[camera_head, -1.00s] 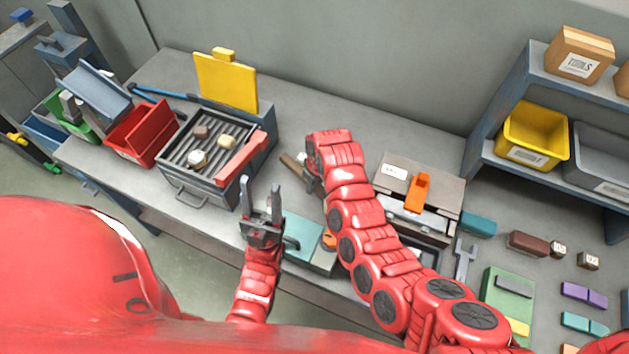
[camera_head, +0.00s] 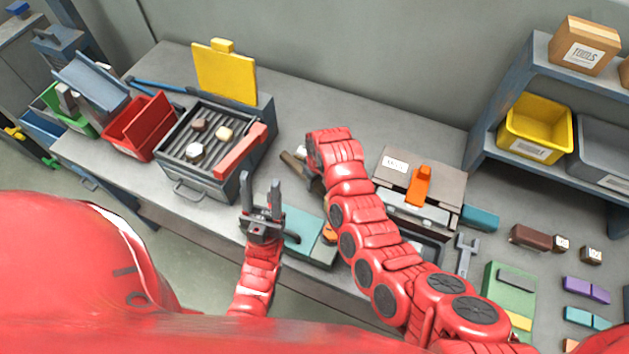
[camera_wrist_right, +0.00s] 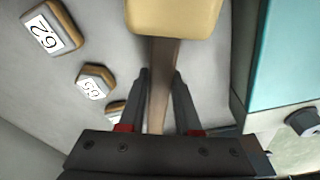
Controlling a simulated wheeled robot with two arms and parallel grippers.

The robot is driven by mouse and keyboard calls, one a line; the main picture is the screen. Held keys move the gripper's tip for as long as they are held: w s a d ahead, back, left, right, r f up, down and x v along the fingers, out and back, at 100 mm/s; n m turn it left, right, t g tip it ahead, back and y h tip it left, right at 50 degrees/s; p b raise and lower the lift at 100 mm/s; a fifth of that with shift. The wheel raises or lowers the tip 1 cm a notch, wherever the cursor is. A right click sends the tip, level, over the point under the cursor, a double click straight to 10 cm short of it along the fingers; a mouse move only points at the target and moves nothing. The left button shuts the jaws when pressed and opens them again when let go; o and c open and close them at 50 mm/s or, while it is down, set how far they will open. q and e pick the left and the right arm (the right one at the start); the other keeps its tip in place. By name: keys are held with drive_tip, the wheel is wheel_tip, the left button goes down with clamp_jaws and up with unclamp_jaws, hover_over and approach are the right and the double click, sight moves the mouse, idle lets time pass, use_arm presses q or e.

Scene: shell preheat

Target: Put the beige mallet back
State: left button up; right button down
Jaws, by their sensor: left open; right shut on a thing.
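In the right wrist view the beige mallet shows a beige head (camera_wrist_right: 172,14) at the top and a brown handle (camera_wrist_right: 160,85) running down between my fingers. My right gripper (camera_wrist_right: 160,78) is shut on this handle, with the head beyond the fingertips. In the head view my right arm hides most of this gripper; a brown bar (camera_head: 294,163) sticks out beside it, and I cannot tell if it is part of the mallet. My left gripper (camera_head: 261,183) is open and empty, fingers up, in front of the teal block (camera_head: 303,228).
Numbered pieces (camera_wrist_right: 50,27) lie left of the mallet in the wrist view. A grill-like heater (camera_head: 207,168) with a red handle and a red bin (camera_head: 142,124) stand at left. A grey case with an orange latch (camera_head: 418,186) is right of my arm. The back middle bench is clear.

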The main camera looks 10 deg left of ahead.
drive_tip(key=shift+f, duration=0.25)
drive_tip(key=c, duration=0.5)
unclamp_jaws()
drive_tip(key=shift+r, duration=0.1)
